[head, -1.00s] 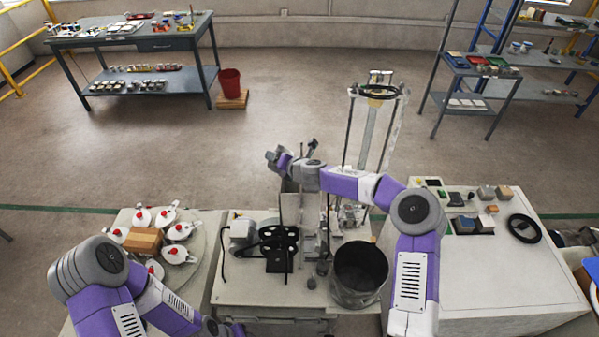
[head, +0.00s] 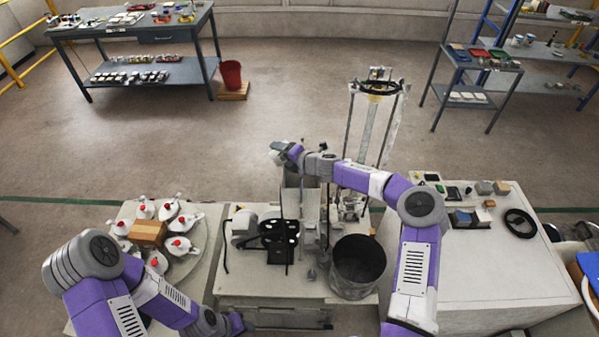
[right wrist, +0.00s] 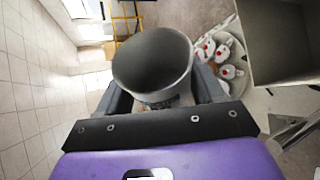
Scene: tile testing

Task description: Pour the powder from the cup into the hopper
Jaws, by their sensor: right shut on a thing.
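My right gripper (head: 286,152) is shut on a grey round cup (right wrist: 152,62), with a finger on either side of it in the right wrist view. The cup's mouth is visible there; its inside looks plain grey, and I cannot tell whether powder is in it. In the head view the cup (head: 277,157) is small and partly hidden by the gripper. A grey open-topped box that looks like the hopper (head: 296,198) stands just below the right gripper. It also shows at the right of the right wrist view (right wrist: 285,72), apart from the cup. My left gripper (head: 240,324) is low at the bottom edge, its fingers unclear.
A dark open bucket (head: 358,268) stands on the machine bench, right of the hopper. A tall frame with a handwheel (head: 378,88) rises behind my right forearm. White jars with red tops surround a brown block (head: 148,234) at left. A white cabinet (head: 500,270) stands at right.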

